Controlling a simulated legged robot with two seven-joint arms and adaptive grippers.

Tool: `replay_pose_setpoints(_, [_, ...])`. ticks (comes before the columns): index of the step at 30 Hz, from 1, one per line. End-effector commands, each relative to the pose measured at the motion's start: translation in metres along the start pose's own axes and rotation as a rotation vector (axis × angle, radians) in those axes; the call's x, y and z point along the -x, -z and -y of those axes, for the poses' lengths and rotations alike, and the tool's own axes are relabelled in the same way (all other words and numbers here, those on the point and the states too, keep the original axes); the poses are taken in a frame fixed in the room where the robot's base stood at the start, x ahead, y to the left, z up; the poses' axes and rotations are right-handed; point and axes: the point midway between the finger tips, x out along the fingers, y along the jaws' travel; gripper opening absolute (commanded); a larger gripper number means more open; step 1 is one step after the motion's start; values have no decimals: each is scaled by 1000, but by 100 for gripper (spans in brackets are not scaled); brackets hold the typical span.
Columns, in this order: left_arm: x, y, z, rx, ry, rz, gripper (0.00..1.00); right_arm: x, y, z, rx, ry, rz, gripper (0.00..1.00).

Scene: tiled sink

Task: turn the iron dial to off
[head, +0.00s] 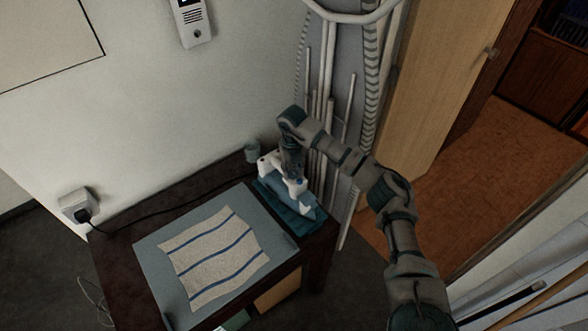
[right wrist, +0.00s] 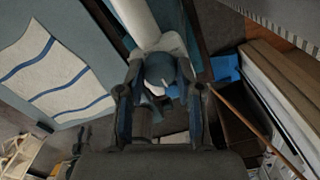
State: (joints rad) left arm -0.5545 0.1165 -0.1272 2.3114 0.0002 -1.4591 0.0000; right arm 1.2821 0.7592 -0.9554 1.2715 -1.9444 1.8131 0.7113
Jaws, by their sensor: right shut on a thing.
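The white and blue iron (head: 296,187) stands on a teal rest (head: 305,218) at the back right corner of a dark table. My right gripper (head: 292,168) reaches down over the iron from above. In the right wrist view its two fingers (right wrist: 162,98) lie on either side of the iron's rounded blue-grey dial (right wrist: 160,68) and are shut on it. The white iron body (right wrist: 137,20) extends beyond the dial. The dial's markings cannot be read. My left gripper is not in view.
A striped cloth (head: 212,255) lies on a grey-blue board (head: 158,262) on the table (head: 120,262). A black cord runs to a wall socket (head: 78,207). Vertical pipes (head: 322,130) stand close behind my right arm.

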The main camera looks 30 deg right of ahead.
Motion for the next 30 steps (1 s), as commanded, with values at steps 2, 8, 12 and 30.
replay_pose_setpoints(2, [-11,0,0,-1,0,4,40,2,0,-2,72,-4,3,1])
replay_pose_setpoints(8, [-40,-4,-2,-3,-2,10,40,1,0,-3,264,-4,4,0])
replay_pose_setpoints(12, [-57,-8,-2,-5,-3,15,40,1,0,-4,398,-4,3,0])
replay_pose_setpoints(30, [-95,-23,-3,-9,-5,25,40,-1,0,-5,919,-5,4,0])
